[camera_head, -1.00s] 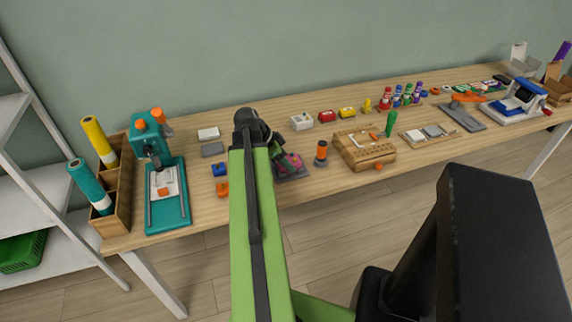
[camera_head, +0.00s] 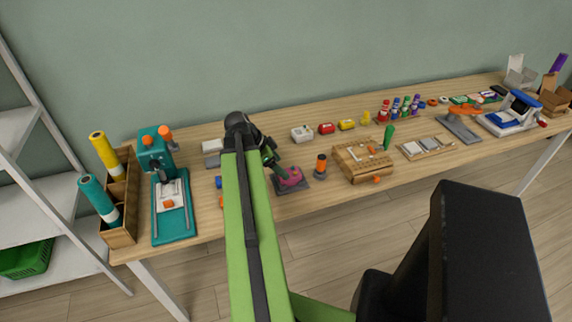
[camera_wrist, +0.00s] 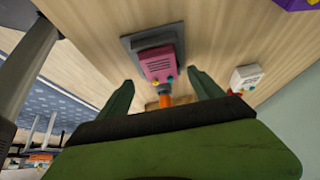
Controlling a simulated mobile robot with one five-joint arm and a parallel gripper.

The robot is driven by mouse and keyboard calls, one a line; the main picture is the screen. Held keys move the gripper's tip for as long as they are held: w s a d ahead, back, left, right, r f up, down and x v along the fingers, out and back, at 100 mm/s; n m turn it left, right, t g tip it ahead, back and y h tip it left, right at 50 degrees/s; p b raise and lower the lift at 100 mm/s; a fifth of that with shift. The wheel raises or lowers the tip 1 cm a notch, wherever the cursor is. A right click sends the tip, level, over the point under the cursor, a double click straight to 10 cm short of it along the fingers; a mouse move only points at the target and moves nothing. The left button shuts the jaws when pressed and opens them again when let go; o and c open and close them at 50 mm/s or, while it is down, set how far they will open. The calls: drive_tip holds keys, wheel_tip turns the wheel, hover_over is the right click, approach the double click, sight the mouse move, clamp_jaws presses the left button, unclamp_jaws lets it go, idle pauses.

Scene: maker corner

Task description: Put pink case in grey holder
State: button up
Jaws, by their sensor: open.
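The pink case (camera_head: 290,178) rests on the dark grey holder (camera_head: 303,183) near the front edge of the bench. In the wrist view the pink case (camera_wrist: 160,63) lies against the grey holder (camera_wrist: 135,42), with part of the holder showing around it. I cannot tell how deep the case sits. My gripper (camera_head: 277,168) is at the left of the case in the head view. In the wrist view my gripper (camera_wrist: 162,88) is open, its two green fingers apart, one on each side below the case, with nothing held between them.
An orange-topped post (camera_head: 320,163) stands right of the holder, followed by a wooden block (camera_head: 362,168). A teal press (camera_head: 172,212) is at the left, partly beside my arm.

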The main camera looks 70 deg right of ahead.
drive_tip(key=p+v, duration=0.3)
drive_tip(key=v, duration=0.3)
